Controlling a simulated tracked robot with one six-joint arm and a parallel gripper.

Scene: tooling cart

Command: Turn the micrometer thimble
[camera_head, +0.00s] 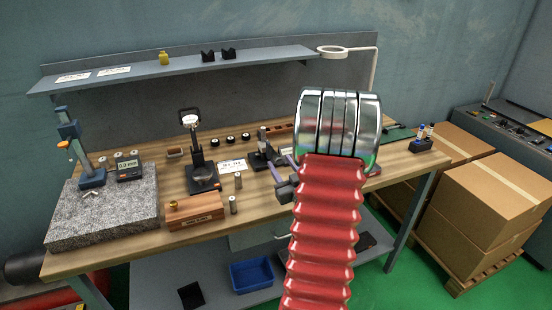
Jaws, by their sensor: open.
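A small dark instrument on a stand (264,154), which looks like the micrometer, stands on the wooden bench near the middle. Its thimble is too small and too covered to make out. My gripper (280,164) is in front of it, with two bluish fingers spread apart and pointing towards it. The fingers look empty. I cannot tell whether they touch the instrument. My red ribbed arm with chrome rings hides the bench to the right of it.
A dial gauge stand (202,170) and a white card (232,165) are left of my gripper. A wooden block (194,212) and small metal cylinders stand near the front edge. A granite plate (105,212) fills the left end. Cardboard boxes (490,200) are at right.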

